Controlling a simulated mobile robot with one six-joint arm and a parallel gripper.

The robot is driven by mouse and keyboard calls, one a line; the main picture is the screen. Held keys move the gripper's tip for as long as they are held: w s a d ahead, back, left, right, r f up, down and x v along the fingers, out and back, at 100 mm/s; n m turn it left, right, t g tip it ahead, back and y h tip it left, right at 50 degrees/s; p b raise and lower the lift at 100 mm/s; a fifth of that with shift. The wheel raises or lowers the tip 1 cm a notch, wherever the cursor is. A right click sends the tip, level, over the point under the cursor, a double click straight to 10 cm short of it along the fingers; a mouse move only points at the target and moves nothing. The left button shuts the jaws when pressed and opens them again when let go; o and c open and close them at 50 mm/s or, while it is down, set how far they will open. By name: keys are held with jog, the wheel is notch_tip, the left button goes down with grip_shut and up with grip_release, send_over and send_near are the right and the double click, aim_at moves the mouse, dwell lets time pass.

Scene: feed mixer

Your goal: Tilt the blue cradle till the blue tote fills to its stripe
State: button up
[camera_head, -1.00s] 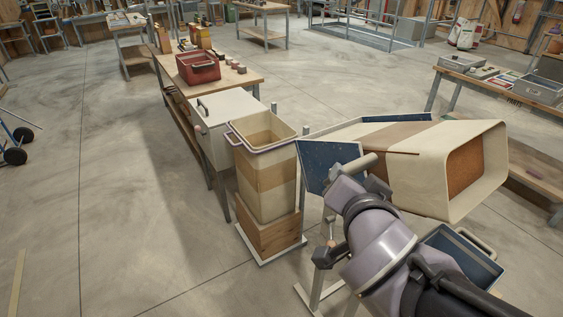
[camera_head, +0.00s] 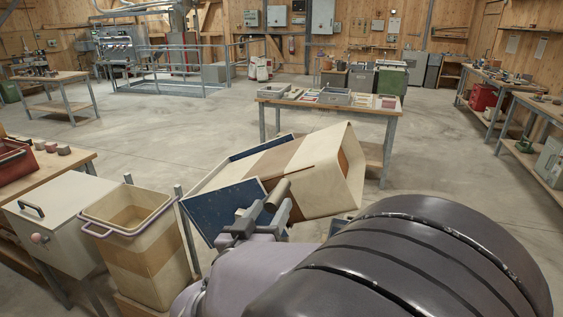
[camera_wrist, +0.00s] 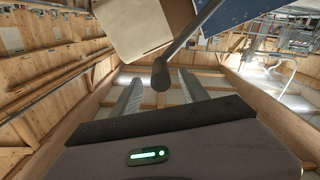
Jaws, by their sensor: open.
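The blue cradle (camera_head: 228,207) shows as dark blue panels around a cream bin (camera_head: 330,190) with a tan band, lying tilted with its mouth to the right. My gripper (camera_head: 258,212) is open by this lever. In the wrist view the rod's dark round end (camera_wrist: 161,76) appears between my two spread fingers (camera_wrist: 161,92); I cannot tell whether they touch it.
A cream tote with a lilac rim (camera_head: 128,208) stands left of the cradle, beside a white box (camera_head: 60,220). A bench with trays (camera_head: 330,97) stands behind the cradle. Open floor lies beyond at the left and right.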

aim_at(276, 197)
jog(key=x, duration=0.4)
jog(key=shift+w+d, duration=0.1)
jog(key=shift+w, duration=0.2)
jog(key=shift+c, duration=0.4)
grip_shut()
dwell(0.8)
